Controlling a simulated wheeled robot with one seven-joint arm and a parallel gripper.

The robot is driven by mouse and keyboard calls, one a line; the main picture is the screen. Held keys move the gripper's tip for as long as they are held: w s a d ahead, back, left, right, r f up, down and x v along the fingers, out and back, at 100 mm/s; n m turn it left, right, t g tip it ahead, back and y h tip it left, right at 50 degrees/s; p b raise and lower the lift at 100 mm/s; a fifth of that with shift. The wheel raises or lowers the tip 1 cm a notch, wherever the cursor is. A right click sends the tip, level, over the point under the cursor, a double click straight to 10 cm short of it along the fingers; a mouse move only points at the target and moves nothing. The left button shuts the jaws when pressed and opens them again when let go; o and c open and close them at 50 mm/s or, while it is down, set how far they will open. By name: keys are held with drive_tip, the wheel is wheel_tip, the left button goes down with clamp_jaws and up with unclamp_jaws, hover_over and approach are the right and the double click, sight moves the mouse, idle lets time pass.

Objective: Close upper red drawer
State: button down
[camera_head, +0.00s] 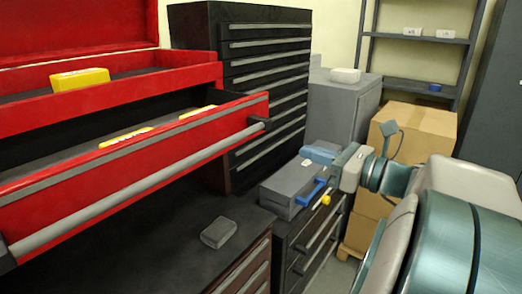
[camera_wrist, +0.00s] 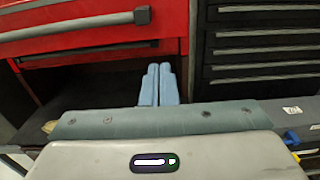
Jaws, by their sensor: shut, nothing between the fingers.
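The upper red drawer (camera_head: 150,150) is pulled out from the red chest at the left. It has a long grey bar handle (camera_head: 130,195), and yellow boxes (camera_head: 125,137) lie inside. In the wrist view its red front (camera_wrist: 110,45) and handle (camera_wrist: 75,27) cross the top left. My gripper (camera_head: 308,151) is to the right of the drawer's handle end in the head view, apart from it. In the wrist view the two light-blue fingers (camera_wrist: 157,68) are together and empty, in front of a dark gap below the red front.
A dark cabinet top (camera_head: 160,265) with a small grey box (camera_head: 219,232) lies below the drawer. A black drawer cabinet (camera_head: 265,60) stands behind. A grey case (camera_head: 290,190) with a blue handle is near my gripper. Cardboard boxes (camera_head: 415,130) stand at right.

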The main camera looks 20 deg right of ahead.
drive_tip(key=p+x, duration=0.1)
drive_tip(key=x, duration=1)
drive_tip(key=shift+a, duration=0.2)
drive_tip(key=shift+w, duration=0.2)
